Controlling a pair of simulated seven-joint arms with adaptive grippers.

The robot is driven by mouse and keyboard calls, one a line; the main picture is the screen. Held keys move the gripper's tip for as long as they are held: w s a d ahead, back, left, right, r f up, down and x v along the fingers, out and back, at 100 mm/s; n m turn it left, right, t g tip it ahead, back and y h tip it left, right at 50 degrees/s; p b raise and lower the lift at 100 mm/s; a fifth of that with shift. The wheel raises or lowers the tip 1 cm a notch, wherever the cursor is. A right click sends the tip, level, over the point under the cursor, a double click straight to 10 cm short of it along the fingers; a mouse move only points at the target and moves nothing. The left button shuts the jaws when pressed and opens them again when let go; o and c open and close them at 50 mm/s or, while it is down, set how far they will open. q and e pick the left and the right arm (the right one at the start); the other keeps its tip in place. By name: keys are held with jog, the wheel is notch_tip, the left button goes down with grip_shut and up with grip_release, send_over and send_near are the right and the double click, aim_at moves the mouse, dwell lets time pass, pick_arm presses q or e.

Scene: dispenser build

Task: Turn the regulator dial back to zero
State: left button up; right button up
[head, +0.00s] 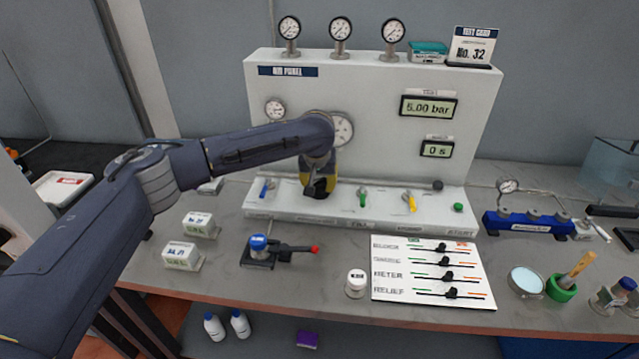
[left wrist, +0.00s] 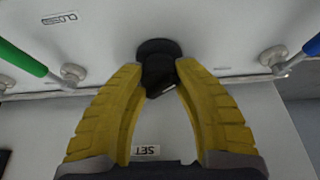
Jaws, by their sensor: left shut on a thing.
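The regulator dial is a black knob (left wrist: 158,66) with a small white mark, just above a "SET" label in the left wrist view. My left gripper (head: 318,190) is at the panel's lower front in the head view and hides the dial there. In the left wrist view its two yellow fingers (left wrist: 158,78) are closed around the knob's sides. The white air panel (head: 370,88) carries a display (head: 428,107) that reads 5.00 bar. A dial gauge (head: 342,128) is partly hidden behind my left wrist. My right gripper is not in view.
A blue lever (head: 266,188), a green lever (head: 362,197) and a yellow lever (head: 410,201) stand along the panel's ledge. A clamp with a red-tipped handle (head: 280,249), a small white jar (head: 356,283) and a slider board (head: 430,297) are in front.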

pick_arm(q)
jog(key=o, duration=1.3)
jog(key=v, duration=1.2)
